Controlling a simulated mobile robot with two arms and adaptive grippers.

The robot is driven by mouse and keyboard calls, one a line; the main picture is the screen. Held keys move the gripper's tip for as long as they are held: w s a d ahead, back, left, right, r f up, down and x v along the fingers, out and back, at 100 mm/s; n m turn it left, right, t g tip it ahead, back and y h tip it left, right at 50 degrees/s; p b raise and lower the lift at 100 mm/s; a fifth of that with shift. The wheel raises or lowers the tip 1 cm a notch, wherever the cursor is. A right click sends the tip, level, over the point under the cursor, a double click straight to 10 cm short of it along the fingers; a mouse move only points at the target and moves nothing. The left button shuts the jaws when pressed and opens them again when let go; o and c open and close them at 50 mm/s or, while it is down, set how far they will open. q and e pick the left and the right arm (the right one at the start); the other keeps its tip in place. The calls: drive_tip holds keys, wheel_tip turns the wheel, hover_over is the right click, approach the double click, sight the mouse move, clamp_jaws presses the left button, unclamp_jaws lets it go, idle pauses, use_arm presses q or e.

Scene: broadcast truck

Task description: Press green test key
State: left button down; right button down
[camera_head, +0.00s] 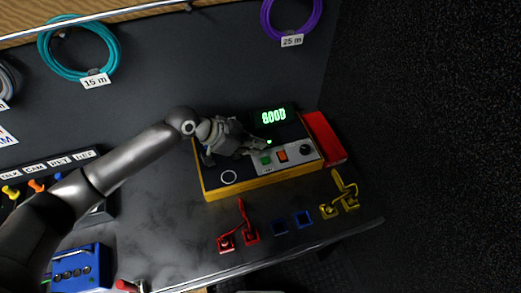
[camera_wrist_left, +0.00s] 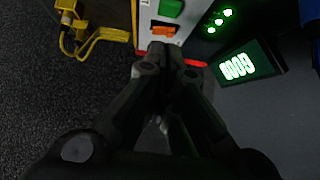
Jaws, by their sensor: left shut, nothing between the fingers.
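The yellow-edged tester (camera_head: 222,189) sits on the dark bench. Its green key (camera_head: 265,160) lies on a pale panel, left of an orange rocker (camera_head: 282,156) and a black knob (camera_head: 305,149). My left gripper (camera_head: 264,149) is shut and empty, reaching over the tester with its tips close to the green key. In the left wrist view the green key (camera_wrist_left: 171,8) shows beyond the orange rocker (camera_wrist_left: 163,30), and the shut fingertips (camera_wrist_left: 166,48) are just below the rocker in the picture. I cannot tell whether they touch anything. My right gripper is not in view.
A lit green display (camera_head: 273,116) reads GOOD. A red block (camera_head: 324,138) is beside the tester. A blue box (camera_head: 79,270) stands front left. Coiled cables (camera_head: 75,75) hang behind.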

use_arm(q)
drive_tip(key=b+v, duration=0.1)
drive_tip(key=v, duration=0.5)
drive_tip(key=shift+w+r, duration=0.15)
drive_tip(key=shift+r, duration=0.15)
